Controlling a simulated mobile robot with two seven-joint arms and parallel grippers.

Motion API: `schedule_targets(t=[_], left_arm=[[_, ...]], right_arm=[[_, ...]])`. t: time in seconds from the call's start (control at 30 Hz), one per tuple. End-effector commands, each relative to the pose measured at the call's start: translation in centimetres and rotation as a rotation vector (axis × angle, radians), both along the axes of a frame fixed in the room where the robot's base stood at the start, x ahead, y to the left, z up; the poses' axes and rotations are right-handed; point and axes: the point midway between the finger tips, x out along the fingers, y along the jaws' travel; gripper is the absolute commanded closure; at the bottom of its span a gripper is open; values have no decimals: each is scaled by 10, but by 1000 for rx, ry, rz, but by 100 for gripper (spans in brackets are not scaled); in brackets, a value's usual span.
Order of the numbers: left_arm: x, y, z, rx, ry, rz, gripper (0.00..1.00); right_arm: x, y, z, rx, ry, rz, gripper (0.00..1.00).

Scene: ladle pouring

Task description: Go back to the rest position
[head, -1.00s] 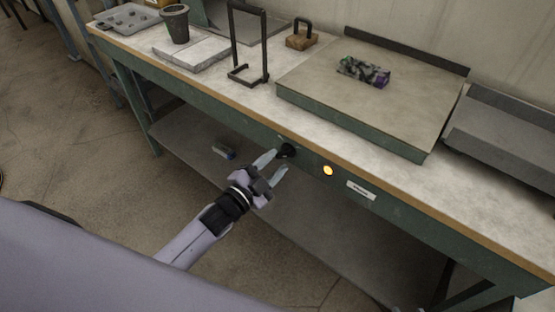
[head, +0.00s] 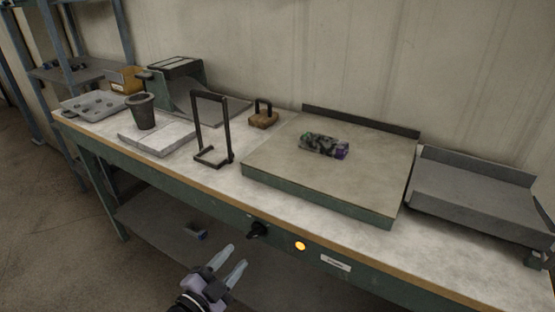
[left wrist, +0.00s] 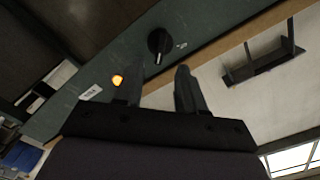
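My left gripper (head: 234,268) is in front of the workbench, low in the head view, with its two fingers apart and nothing between them. The black knob (head: 257,230) on the bench's green front rail is just beyond the fingertips, apart from them. In the left wrist view the open fingers (left wrist: 155,88) point toward the rail, and the knob (left wrist: 159,42) shows beyond them with a gap. A lit orange lamp (head: 300,246) sits right of the knob; it also shows in the left wrist view (left wrist: 117,80). My right gripper is not in view.
On the bench (head: 215,178) stand a dark crucible (head: 141,112) on a pale slab (head: 160,138), a black frame stand (head: 213,130), a wooden block with handle (head: 263,118), a raised plate (head: 330,175) with a dark patterned piece (head: 324,146), and a grey tray (head: 472,190). A lower shelf (head: 165,235) lies beneath.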

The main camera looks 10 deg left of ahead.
Motion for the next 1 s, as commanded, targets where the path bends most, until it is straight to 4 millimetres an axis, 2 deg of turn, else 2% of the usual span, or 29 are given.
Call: schedule_targets(t=[0.07, 0.17, 0.27, 0.4, 0.5, 0.6, 0.73, 1.0], left_arm=[[-3, 0, -2, -13, 17, 7, 61], [-19, 3, -11, -74, 99, 42, 61], [-48, 8, -26, -184, 245, 109, 61], [-99, 15, -47, -361, 482, 225, 61], [-133, 18, -58, -464, 625, 297, 61], [-158, 18, -64, -536, 725, 350, 61], [-173, 19, -67, -580, 788, 384, 61], [-175, 19, -68, -586, 795, 388, 61]], right_arm=[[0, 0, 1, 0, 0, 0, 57], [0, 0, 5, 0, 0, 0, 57], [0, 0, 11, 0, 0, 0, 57], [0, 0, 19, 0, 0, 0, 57], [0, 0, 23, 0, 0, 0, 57], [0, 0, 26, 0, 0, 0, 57], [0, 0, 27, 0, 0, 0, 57], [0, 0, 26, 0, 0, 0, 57]])
